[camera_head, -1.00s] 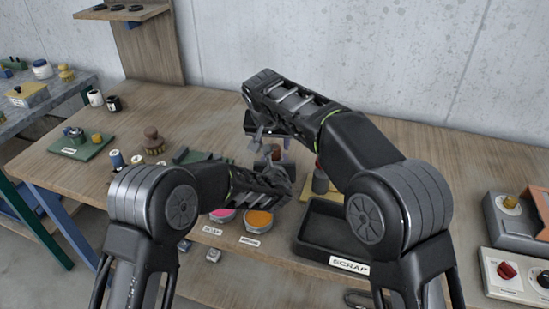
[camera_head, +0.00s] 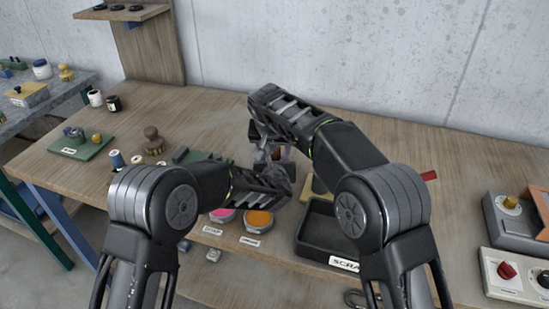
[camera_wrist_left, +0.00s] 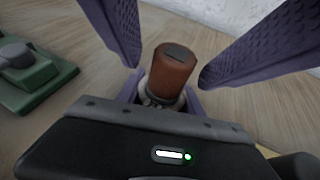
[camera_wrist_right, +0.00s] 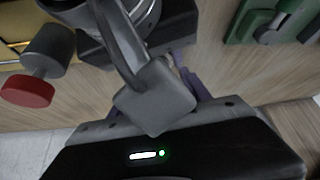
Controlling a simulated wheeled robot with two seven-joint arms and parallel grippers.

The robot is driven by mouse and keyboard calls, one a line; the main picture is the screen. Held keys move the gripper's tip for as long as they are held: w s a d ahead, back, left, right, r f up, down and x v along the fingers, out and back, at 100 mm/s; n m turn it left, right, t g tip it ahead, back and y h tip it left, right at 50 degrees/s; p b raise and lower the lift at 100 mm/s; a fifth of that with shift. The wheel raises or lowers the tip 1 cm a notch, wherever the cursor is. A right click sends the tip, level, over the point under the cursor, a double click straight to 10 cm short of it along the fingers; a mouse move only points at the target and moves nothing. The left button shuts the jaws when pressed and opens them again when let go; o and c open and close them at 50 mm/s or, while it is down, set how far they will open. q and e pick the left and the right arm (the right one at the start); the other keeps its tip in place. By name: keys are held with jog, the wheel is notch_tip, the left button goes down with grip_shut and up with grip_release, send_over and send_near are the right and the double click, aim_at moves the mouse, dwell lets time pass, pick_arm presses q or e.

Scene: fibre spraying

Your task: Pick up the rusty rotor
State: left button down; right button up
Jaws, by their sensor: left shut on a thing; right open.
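The rusty rotor (camera_wrist_left: 175,70), a brown cylinder with a dark slot on top, stands upright from the palm in the left wrist view. My left gripper (camera_wrist_left: 163,98) is shut around its lower end, where a pale metal collar shows. Two large purple fingers, my right gripper's, reach in from above on either side of the rotor, apart from it. In the head view the rotor (camera_head: 278,153) shows small between the grippers. My right gripper (camera_head: 264,142) is open above it. In the right wrist view a grey metal part hides most of the right fingers.
A black scrap tray (camera_head: 318,232) stands right of the left gripper. Pink (camera_head: 222,214) and orange (camera_head: 259,220) round pots sit at the front edge. A green fixture (camera_wrist_left: 35,75) lies nearby. A grey cylinder with a red end (camera_wrist_right: 38,80) is beside my right gripper.

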jog(key=shift+c, duration=0.3)
grip_shut()
dwell(0.5)
